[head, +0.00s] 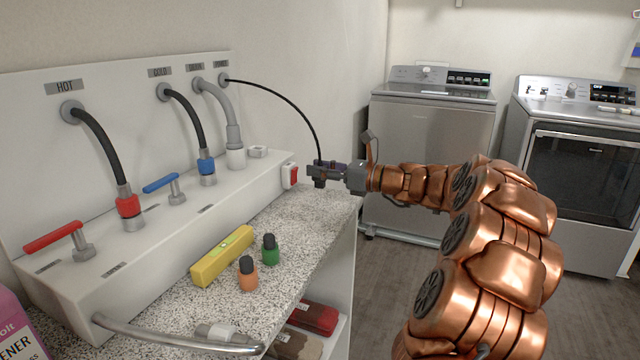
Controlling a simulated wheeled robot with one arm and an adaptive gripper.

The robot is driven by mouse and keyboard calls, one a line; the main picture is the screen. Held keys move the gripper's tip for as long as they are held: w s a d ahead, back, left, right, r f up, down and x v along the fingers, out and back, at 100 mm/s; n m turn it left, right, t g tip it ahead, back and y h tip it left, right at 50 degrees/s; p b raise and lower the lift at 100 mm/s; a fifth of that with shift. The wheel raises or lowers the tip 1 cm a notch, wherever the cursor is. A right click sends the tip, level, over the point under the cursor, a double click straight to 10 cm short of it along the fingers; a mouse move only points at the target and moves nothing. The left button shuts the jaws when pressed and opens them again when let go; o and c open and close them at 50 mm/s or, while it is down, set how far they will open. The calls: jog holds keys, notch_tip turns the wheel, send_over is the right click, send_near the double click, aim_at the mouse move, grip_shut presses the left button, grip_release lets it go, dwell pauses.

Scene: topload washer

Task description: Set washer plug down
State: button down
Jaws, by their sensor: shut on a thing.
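The washer plug (319,183) is a small dark piece at the end of a thin black cord (285,98). The cord arcs from a round port at the top right of the white wall panel down to my gripper. My gripper (322,172) is shut on the plug, mostly hiding it. It is in the head view, just right of the red switch (290,175), near the far right corner of the speckled counter (310,222). Whether the plug touches the counter I cannot tell.
Hot and cold hoses fill the white panel's left side. The counter right of the bottles is clear. A washer (430,140) stands behind.

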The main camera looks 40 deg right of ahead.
aim_at(320, 182)
jog(key=shift+f+b, duration=0.65)
jog(key=shift+f, duration=1.15)
jog(key=shift+f, duration=0.1)
jog(key=c, duration=0.9)
grip_release()
jog(key=shift+o, duration=0.2)
jog(key=p+v, duration=0.2)
jog(key=v, duration=1)
